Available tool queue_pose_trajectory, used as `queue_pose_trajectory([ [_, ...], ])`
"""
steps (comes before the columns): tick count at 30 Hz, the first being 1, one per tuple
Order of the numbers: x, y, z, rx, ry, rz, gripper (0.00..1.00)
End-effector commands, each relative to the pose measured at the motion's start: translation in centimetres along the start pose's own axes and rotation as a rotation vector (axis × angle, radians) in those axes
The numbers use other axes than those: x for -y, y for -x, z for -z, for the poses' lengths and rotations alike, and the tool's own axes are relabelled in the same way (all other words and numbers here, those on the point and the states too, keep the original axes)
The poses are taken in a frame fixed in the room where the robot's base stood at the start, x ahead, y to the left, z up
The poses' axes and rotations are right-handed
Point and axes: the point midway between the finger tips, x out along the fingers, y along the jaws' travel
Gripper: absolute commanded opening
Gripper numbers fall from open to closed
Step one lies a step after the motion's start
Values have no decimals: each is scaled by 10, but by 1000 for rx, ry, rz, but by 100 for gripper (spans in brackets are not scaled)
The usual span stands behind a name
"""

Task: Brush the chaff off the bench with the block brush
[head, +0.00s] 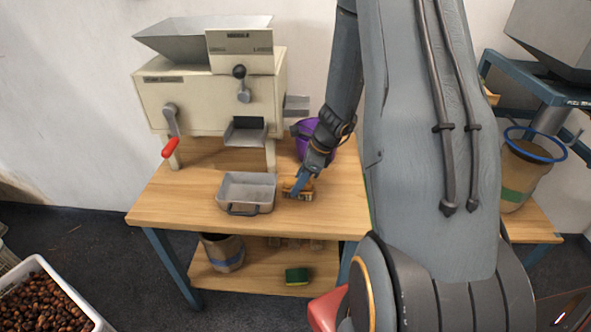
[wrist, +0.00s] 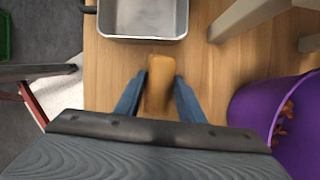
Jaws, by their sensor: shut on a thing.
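The block brush (head: 298,192) has a tan wooden block and sits at the bench top, just right of the metal tray. My gripper (head: 300,187) is shut on it from above. In the wrist view the brush block (wrist: 160,82) lies between the two blue fingers of my gripper (wrist: 160,95). The bench (head: 170,205) has a light wood top. I cannot make out any chaff on it in either view. The brush's bristles are mostly hidden, and I cannot tell whether they touch the wood.
A grey metal tray (head: 246,190) stands left of the brush; its rim is close in the wrist view (wrist: 143,38). A purple bucket (wrist: 262,105) with brown pieces stands on the other side. A cream machine (head: 208,95) stands behind. A crate of chestnuts (head: 62,280) is at lower left.

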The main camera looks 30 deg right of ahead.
Motion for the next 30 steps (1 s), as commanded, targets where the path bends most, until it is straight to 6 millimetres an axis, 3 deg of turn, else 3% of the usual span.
queue_pose_trajectory([
  [4, 0, 28, -12, -1, 4, 3, 15],
  [21, -1, 72, -31, -1, 6, -1, 15],
  [30, -1, 76, -34, -1, 6, -2, 15],
])
